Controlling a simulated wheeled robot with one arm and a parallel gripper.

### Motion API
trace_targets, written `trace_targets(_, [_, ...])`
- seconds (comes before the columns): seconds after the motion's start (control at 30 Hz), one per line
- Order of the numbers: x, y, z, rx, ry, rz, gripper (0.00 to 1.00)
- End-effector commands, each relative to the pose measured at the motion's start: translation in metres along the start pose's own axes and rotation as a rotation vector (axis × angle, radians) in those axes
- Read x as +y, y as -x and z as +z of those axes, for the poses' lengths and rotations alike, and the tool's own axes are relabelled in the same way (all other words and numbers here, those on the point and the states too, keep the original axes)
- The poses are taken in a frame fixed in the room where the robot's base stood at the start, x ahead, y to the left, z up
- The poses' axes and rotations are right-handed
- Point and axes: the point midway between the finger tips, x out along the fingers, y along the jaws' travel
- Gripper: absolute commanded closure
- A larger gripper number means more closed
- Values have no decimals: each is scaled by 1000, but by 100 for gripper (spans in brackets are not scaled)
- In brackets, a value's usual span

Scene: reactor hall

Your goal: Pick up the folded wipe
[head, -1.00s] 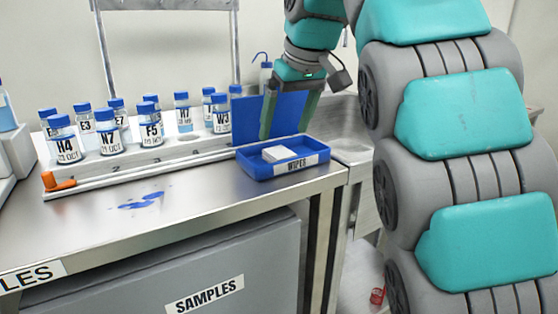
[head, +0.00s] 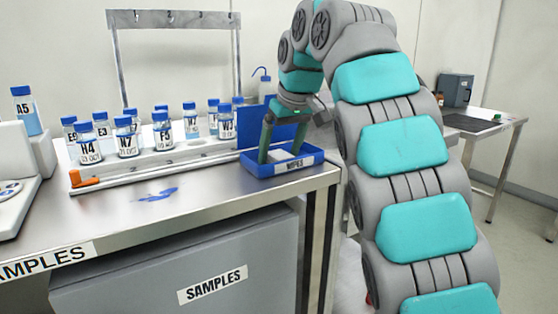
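The white folded wipe (head: 281,155) lies in a small blue tray (head: 256,171) labelled "WIPES" near the right end of the steel bench. My gripper (head: 281,158) points down into the tray. Its two green fingers are apart, one on the left of the wipe and one on the right, with the wipe showing between them. The fingertips are partly hidden, so I cannot tell whether they touch the wipe.
A rack (head: 190,160) of several blue-capped sample bottles stands left of the tray. An upright blue panel (head: 256,122) is behind the gripper. A blue spill (head: 158,194) and an orange handle (head: 84,180) are on the left of the bench (head: 215,200).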

Motion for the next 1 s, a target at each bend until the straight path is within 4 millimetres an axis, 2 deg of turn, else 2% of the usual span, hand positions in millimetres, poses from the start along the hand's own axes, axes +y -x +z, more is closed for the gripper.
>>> trace_targets(0.07, [0, 0, 0, 0, 0, 0, 19])
trace_targets(0.73, [0, 0, 0, 1, 0, 0, 94])
trace_targets(1.0, [0, 1, 0, 1, 1, 0, 95])
